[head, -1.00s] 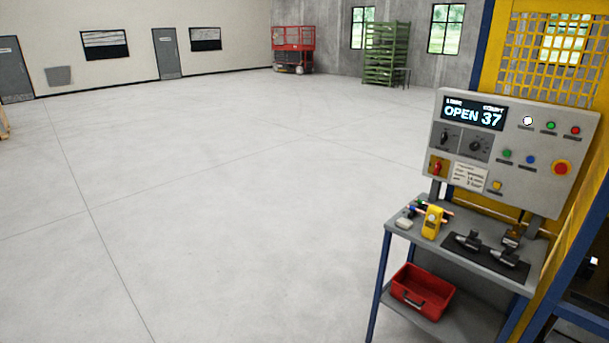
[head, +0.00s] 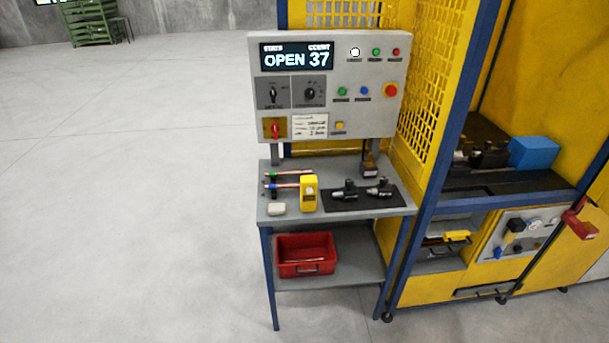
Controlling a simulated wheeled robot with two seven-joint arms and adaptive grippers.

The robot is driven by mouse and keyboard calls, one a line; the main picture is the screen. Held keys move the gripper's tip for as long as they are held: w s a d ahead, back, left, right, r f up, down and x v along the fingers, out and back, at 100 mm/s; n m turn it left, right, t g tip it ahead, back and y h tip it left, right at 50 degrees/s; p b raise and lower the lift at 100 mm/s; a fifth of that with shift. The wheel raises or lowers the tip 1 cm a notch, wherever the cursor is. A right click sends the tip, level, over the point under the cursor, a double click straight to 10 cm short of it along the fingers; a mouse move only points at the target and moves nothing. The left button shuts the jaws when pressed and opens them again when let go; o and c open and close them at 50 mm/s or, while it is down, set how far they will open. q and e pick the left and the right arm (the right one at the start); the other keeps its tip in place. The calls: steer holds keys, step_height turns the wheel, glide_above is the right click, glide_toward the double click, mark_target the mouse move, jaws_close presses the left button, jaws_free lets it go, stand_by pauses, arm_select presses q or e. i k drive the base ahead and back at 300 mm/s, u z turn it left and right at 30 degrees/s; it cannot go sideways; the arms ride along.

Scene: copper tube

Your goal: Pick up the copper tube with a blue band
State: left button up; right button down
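Two thin copper tubes lie side by side on the grey workbench top (head: 333,212), near its back left, in the head view. The nearer one, the copper tube with a blue band (head: 284,185), has its blue mark toward its left end. The yellow handheld device partly hides its right end or stands close to it; I cannot tell which. The farther tube (head: 296,172) has a green band. Neither of my grippers is in view.
A red bin (head: 305,254) sits on the lower shelf. A control panel (head: 327,85) rises behind. Open floor lies left.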

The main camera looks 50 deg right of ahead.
mark_target(275, 185)
steer(key=z, duration=0.7)
steer(key=i, duration=1)
steer(key=z, duration=1)
